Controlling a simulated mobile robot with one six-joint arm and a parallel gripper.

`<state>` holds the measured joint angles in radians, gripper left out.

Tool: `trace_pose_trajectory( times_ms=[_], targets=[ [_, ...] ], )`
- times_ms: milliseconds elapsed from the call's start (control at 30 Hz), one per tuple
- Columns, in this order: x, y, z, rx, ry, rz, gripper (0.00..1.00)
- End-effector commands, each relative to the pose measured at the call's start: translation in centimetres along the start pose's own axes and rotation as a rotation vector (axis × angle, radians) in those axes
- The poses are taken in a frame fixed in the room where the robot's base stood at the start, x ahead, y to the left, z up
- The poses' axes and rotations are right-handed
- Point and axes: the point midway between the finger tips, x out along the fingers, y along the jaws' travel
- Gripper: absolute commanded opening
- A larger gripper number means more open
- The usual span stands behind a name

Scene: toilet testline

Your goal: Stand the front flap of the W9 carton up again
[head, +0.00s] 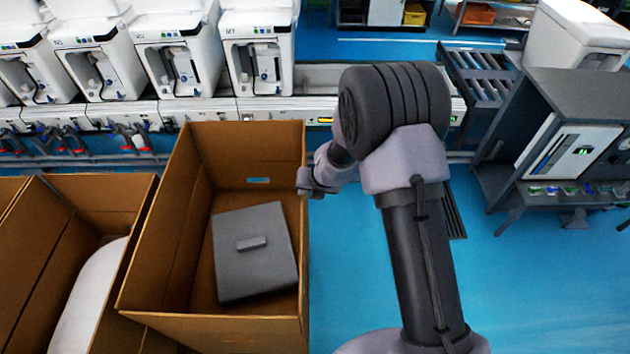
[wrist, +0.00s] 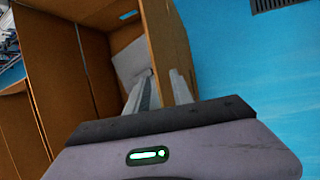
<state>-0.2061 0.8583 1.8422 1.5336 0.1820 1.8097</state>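An open brown carton (head: 180,235) stands left of centre in the head view, a grey lidded box inside it. I see no readable W9 mark on it. Its near panel (head: 225,332) shows at the bottom; I cannot tell whether this is a wall or a folded flap. My gripper (head: 312,184) is at the carton's right wall, near its top edge. In the wrist view my gripper's two fingers (wrist: 161,80) are apart, with the brown carton wall (wrist: 166,40) running between them. Whether they touch it is unclear.
A second open carton (head: 30,235) with a white rounded thing inside stands close on the left. A row of white machines (head: 175,55) lines the back. Blue floor (head: 530,285) is clear on the right, before a dark bench (head: 590,95).

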Motion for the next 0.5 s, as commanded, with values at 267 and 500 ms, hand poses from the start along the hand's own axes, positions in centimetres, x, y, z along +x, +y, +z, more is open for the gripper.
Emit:
trace_pose_trajectory(
  times_ms=[267,500],
  targets=[
    [-7.1,0.2,0.1,0.002,0.0,0.001,0.28],
    [-8.3,0.1,-0.1,0.0,0.002,0.001,0.28]
  ],
)
